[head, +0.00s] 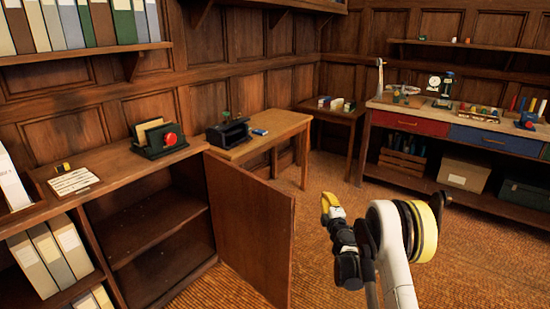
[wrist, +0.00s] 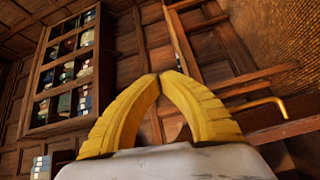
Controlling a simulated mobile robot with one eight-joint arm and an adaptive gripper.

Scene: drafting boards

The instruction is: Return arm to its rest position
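My arm rises at the lower right of the head view, white with a yellow and black joint. My gripper (head: 328,207) is yellow and points up and to the left, in front of the open floor and right of the open cabinet door. In the wrist view my gripper (wrist: 158,76) has both yellow fingers meeting at their tips. Nothing is held between them. The wrist camera looks toward wood-panelled walls, tilted on its side.
An open cabinet door (head: 249,235) stands left of my gripper. A small wooden table (head: 275,131) is behind it. A workbench (head: 450,120) with red and blue drawers stands at the right. The carpeted floor (head: 330,185) between is clear. A compartmented shelf (wrist: 41,80) shows in the wrist view.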

